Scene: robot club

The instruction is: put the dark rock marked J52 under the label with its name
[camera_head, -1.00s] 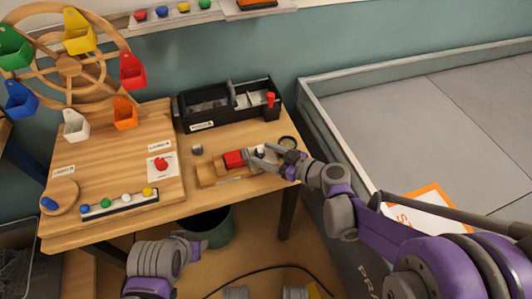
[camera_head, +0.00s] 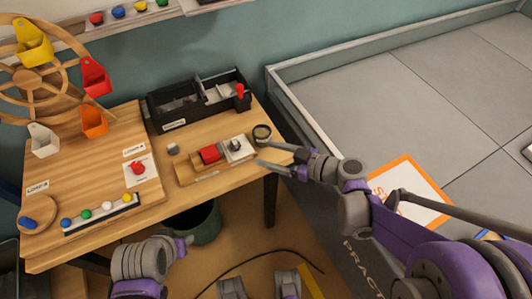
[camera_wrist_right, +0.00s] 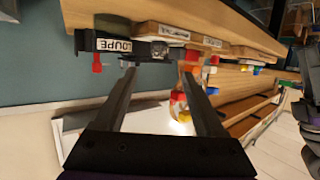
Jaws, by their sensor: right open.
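A small dark rock (camera_head: 235,146) sits on a white card at the right end of a low wooden tray (camera_head: 205,178); I cannot read its marking. A grey lump (camera_head: 173,149) lies left of the tray, also unreadable. My right gripper (camera_head: 264,153) is open and empty, at the table's right edge, to the right of the card and apart from the rock. Its two fingers show in the right wrist view (camera_wrist_right: 160,95) with nothing between them. Small labels stand on the wooden board, one at its back (camera_head: 134,150) and one at its left (camera_head: 37,188).
A red block (camera_head: 210,154) stands in the tray. A round dark-rimmed loupe (camera_head: 262,133) lies near the right corner. A black organizer (camera_head: 197,103) stands behind the tray. A wooden wheel with colored buckets (camera_head: 93,77) stands at the left. Right of the table is a low-walled floor area (camera_head: 400,110).

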